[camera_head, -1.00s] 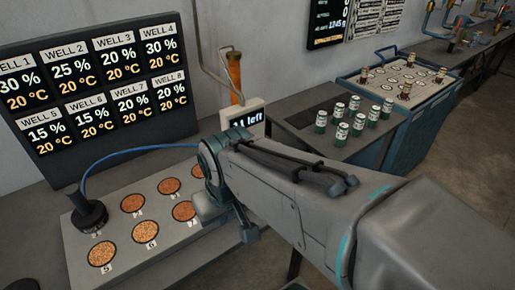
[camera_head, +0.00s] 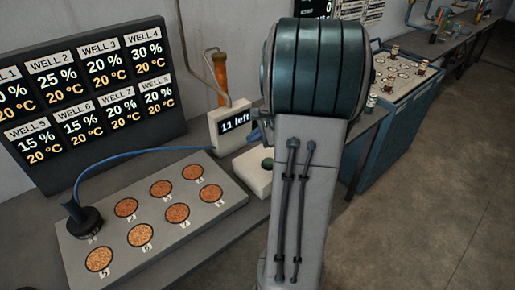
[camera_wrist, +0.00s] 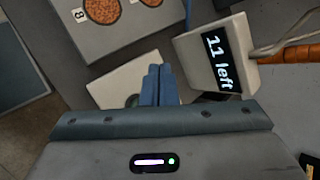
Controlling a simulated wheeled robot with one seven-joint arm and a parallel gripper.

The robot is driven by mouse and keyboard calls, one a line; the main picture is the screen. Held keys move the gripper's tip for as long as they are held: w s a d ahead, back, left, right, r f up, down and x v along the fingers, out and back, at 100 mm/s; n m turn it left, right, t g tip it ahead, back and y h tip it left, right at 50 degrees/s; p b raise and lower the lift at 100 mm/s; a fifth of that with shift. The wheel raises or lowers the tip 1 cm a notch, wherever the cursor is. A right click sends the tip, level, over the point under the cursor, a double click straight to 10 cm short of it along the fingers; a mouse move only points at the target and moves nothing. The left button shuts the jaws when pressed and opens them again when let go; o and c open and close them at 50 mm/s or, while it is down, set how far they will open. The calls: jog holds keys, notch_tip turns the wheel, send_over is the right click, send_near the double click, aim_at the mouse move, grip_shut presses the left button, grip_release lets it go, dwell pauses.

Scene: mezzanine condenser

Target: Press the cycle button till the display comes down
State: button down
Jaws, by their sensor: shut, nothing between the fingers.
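The small white display (camera_head: 235,124) reads "11 left"; it also shows in the wrist view (camera_wrist: 217,58). A white box (camera_head: 247,175) with a dark green round button (camera_head: 267,163) stands just in front of it, partly behind my arm. In the wrist view the white box (camera_wrist: 112,88) lies under my gripper (camera_wrist: 160,68). My fingers are shut and empty, and they cover most of the green button (camera_wrist: 131,101). I cannot tell whether they touch it.
A grey tray of wells (camera_head: 150,215) sits on the bench left of the button box, with a black sensor and blue cable. The wells board (camera_head: 95,95) stands behind it. An orange-handled pipe (camera_head: 220,80) rises behind the display. A teal cart (camera_head: 385,130) is at the right.

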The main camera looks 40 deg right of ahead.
jog(key=d+f+m+t+h, duration=0.1)
jog(key=d+m, duration=0.2)
jog(key=d, duration=0.4)
jog(key=shift+d+f+m, duration=0.2)
jog(key=shift+f+m, duration=0.05)
jog(key=shift+m, duration=0.05)
notch_tip(320, 180, down, 7)
jog(key=b, duration=0.4)
jog(key=shift+f+b, duration=0.15)
jog(key=shift+b, duration=0.15)
jog(key=shift+w+f+b, duration=0.1)
jog(key=shift+f+b, duration=0.7)
jog(key=shift+b, duration=0.05)
dwell(0.8)
jog(key=shift+f+b, duration=0.4)
jog(key=shift+b, duration=0.15)
